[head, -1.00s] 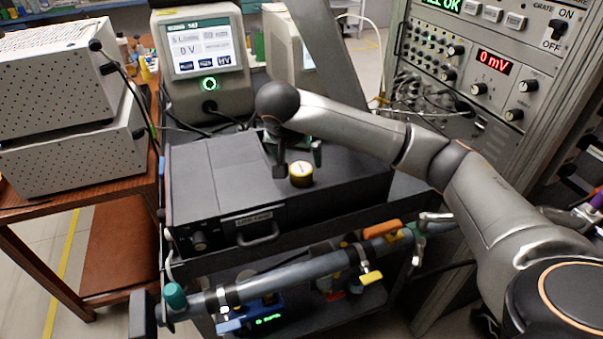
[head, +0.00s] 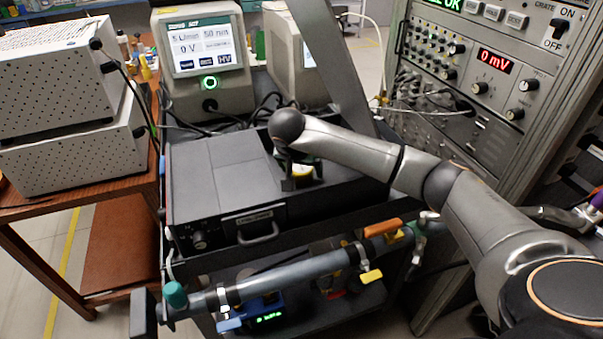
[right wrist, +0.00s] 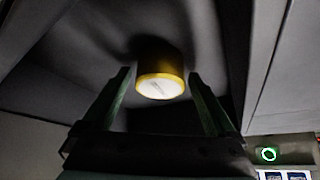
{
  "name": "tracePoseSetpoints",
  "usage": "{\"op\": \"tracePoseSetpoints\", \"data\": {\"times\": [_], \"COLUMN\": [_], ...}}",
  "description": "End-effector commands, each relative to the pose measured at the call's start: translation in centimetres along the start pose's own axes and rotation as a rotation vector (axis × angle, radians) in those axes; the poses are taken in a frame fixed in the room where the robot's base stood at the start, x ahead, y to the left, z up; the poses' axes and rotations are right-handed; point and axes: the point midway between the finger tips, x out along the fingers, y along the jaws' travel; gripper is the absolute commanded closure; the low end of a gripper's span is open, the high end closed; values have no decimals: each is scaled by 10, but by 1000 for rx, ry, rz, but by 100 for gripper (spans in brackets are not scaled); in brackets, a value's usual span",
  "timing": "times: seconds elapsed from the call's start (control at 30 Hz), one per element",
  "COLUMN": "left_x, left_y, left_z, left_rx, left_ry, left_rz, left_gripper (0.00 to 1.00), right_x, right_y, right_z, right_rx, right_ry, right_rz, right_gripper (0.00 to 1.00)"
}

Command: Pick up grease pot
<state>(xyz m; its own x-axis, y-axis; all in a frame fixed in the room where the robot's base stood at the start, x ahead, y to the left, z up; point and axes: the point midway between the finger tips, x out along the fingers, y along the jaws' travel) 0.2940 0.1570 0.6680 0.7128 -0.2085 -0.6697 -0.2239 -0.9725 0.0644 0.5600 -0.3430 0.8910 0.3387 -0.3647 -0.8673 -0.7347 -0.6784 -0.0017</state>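The grease pot (head: 302,171) is a short yellow pot with a pale lid. It stands on top of the black box on the cart, partly hidden by my right gripper in the head view. In the right wrist view the pot (right wrist: 160,78) shows between the tips of the two green fingers. My right gripper (head: 302,181) is open at the pot, and it also shows in the right wrist view (right wrist: 158,73). A small gap shows on either side of the pot. My left gripper is not in view.
The black box (head: 215,183) has clear space on its left. A grey instrument with a screen (head: 203,83) stands behind it, and a slanted grey column (head: 335,65) rises behind my arm. A rack (head: 470,125) stands right. A pipe (head: 290,280) runs across the cart's front.

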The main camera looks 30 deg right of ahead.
Motion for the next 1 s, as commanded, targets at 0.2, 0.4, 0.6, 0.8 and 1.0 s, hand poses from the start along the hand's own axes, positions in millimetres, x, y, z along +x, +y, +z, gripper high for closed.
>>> {"op": "tracePoseSetpoints", "data": {"times": [0.2,0.4,0.6,0.8,1.0], "left_x": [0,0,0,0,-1], "left_y": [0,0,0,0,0], "left_z": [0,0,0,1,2], "left_rx": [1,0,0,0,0], "left_ry": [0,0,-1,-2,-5], "left_rz": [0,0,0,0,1], "left_gripper": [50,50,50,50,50], "right_x": [0,0,0,-1,-2], "right_y": [0,0,0,0,0], "right_z": [0,0,0,-1,-2], "right_rx": [0,0,0,1,1], "right_ry": [0,0,0,1,2], "right_rz": [0,0,0,-1,-1], "right_gripper": [34,56,79,91,91]}}
